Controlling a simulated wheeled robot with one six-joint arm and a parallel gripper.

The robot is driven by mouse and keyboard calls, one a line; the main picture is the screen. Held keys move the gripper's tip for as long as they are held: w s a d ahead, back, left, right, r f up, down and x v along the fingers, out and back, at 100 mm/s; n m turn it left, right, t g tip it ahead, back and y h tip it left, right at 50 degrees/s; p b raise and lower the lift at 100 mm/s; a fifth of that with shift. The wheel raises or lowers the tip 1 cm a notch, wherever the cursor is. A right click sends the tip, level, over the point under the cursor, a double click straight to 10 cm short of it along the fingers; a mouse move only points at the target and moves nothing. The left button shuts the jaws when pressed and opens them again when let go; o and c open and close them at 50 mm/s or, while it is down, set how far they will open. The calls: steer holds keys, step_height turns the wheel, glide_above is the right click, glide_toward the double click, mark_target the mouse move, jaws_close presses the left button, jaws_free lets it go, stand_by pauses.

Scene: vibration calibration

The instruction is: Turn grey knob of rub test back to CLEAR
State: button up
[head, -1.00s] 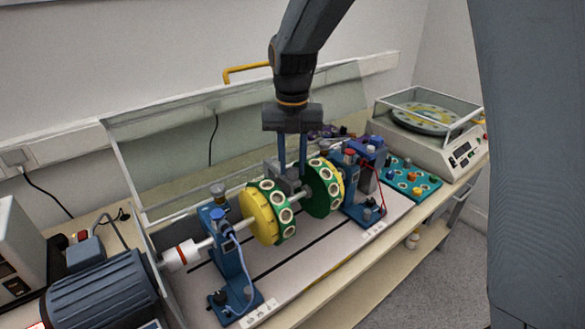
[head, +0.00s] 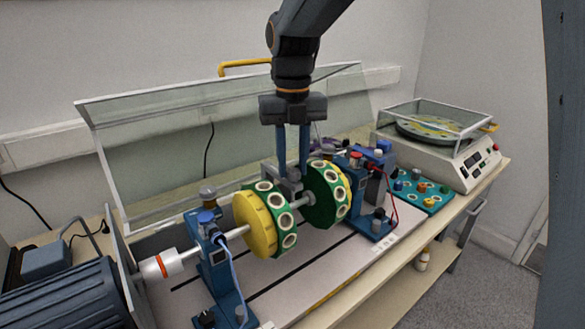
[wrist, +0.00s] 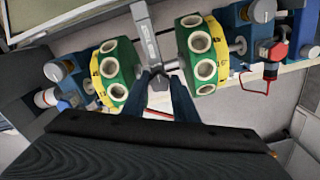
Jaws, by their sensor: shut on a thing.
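My gripper (head: 293,172) points down between the two green and yellow discs of the shaft rig, at a grey bracket (head: 284,184) behind the shaft. In the wrist view its fingertips (wrist: 158,76) close on a small dark grey knob (wrist: 157,83) at the near end of the grey bar (wrist: 146,40). The left disc (head: 262,218) and the right disc (head: 327,194) stand close on either side of the fingers. In the head view the fingers and discs largely hide the knob. No CLEAR mark can be read.
Blue bearing stands with small knobs carry the shaft at left (head: 217,270) and right (head: 366,205). A tilted clear guard (head: 150,150) stands behind the rig. A blue motor (head: 65,295) is at the left front. A white instrument (head: 450,162) and a teal tray (head: 428,204) are at the right.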

mark_target(292, 170)
stand_by(0.4)
steer(key=o, duration=1.1)
steer(key=shift+c, duration=0.2)
steer(key=shift+r+b, duration=0.6)
steer(key=shift+r, duration=3.35)
